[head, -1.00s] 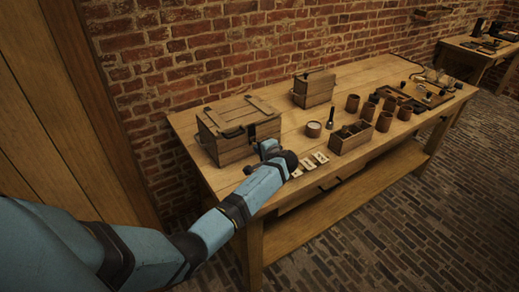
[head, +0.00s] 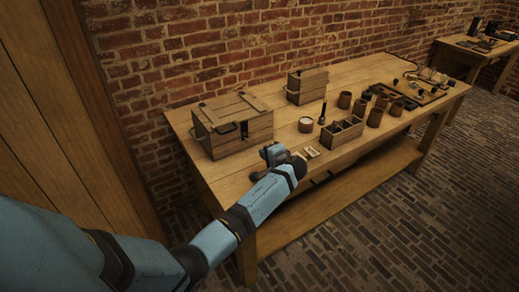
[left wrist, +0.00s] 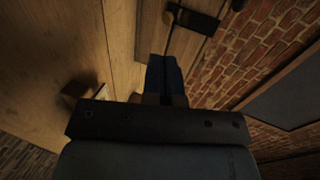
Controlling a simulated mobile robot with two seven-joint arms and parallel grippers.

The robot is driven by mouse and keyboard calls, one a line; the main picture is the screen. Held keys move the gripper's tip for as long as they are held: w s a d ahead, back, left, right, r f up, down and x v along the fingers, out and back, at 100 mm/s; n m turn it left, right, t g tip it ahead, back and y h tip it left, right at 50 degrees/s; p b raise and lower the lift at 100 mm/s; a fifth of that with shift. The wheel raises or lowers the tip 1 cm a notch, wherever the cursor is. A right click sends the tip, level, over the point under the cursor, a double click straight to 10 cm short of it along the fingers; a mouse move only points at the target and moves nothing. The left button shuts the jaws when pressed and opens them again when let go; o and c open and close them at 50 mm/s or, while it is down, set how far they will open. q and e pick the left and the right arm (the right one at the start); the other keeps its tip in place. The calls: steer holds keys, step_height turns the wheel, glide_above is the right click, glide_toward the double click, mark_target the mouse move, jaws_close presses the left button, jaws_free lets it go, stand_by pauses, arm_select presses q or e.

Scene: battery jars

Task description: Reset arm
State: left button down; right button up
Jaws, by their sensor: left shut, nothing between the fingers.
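My left arm reaches in from the left in the head view, and my left gripper (head: 268,158) is over the front left part of the table, in front of the large wooden chest. It is shut and holds nothing. In the left wrist view the dark gripper (left wrist: 165,75) points away over wood, with a brick wall to the right. My right gripper is not in view.
The wooden table (head: 240,178) carries a lidded chest (head: 238,145), a smaller wooden box (head: 307,87), a divided box (head: 341,133), a round tin (head: 305,125), several brown jars (head: 375,117) and a tray (head: 425,92). Small pale cards (head: 311,152) lie beside the gripper.

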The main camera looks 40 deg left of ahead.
arm_select(q)
steer(key=shift+f+v, duration=0.1)
steer(key=shift+v, duration=1)
steer(key=shift+f+v, duration=0.15)
steer(key=shift+v, duration=0.95)
